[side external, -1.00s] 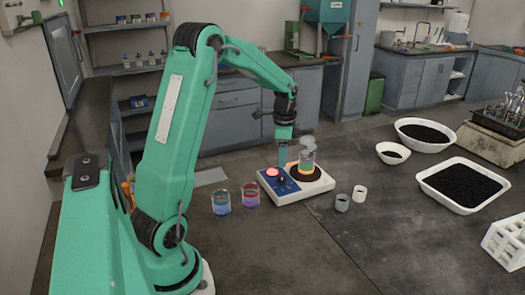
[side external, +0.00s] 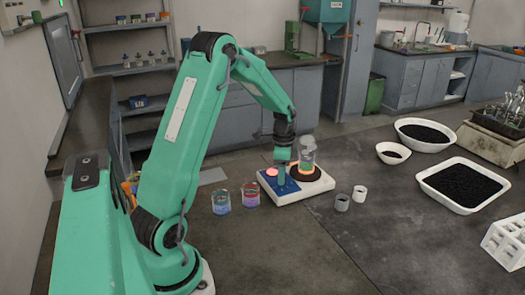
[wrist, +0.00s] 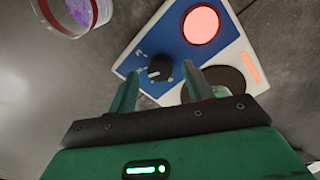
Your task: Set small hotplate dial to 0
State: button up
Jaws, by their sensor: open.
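The small hotplate (side external: 310,187) is a white unit with a blue control panel, a glowing red light and a dark round plate. A steaming beaker (side external: 307,158) with coloured contents stands on the plate. In the wrist view, the black dial (wrist: 159,68) sits on the blue panel (wrist: 150,40) beside the red light (wrist: 201,25). My gripper (wrist: 158,80) is open, with its green fingers on either side of the dial in that view. I cannot tell whether they touch it. In the side view my gripper (side external: 282,187) is low over the panel and hides the dial.
Two beakers with coloured liquid, one blue (side external: 221,203) and one purple-red (side external: 250,196), stand left of the hotplate. Two small cups (side external: 342,202) stand to its right. White trays (side external: 462,186) of black grains lie farther right. The front bench is clear.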

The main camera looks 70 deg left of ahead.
jog(key=shift+f, duration=0.6)
jog(key=c, duration=1)
jog(key=shift+o, duration=0.2)
